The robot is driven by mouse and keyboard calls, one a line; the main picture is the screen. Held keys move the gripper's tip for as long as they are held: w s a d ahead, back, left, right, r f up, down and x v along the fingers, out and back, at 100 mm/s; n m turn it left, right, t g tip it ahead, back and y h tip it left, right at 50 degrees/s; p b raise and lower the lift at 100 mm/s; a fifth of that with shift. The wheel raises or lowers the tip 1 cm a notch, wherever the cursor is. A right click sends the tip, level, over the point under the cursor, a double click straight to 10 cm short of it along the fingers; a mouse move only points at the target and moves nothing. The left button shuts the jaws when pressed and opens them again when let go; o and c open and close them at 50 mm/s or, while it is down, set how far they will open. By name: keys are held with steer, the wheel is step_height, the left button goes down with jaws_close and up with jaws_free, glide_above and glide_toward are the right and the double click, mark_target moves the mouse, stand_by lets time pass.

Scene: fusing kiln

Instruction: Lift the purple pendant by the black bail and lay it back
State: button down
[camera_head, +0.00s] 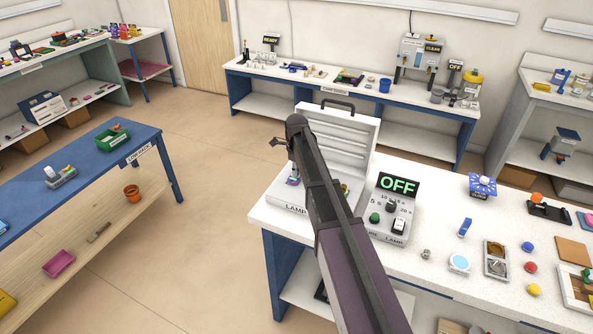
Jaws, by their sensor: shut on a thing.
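The purple pendant (292,181) shows as a small purple patch at the left of the open white lamp box (287,201). My arm reaches over the box from the front and hides much of its inside. My gripper (291,173) is down at the box's left side, just above the purple patch, and mostly hidden by my arm. It is shut on the pendant. The black bail is too small and covered to make out. I cannot tell whether the pendant touches the box floor.
The box's ribbed lid (345,135) stands open behind my arm. A control box with a green OFF display (399,186) stands close to its right. Dishes, coloured knobs and a blue starred device (482,186) lie further right on the white bench (437,190). The floor left of the bench is clear.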

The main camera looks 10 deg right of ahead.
steer(key=shift+f+b, duration=0.45)
stand_by(1.1)
steer(key=c, duration=0.5)
jaws_free()
steer(key=shift+c, duration=0.2)
steer(key=shift+r, duration=0.15)
steer(key=shift+r+p, duration=1.2)
steer(key=shift+p, duration=0.15)
steer(key=shift+f+b, duration=1.55)
step_height(320, 180, up, 9)
steer(key=p, duration=0.8)
steer(key=shift+f+p, duration=0.1)
steer(key=shift+p, duration=0.3)
steer(key=shift+s, duration=0.1)
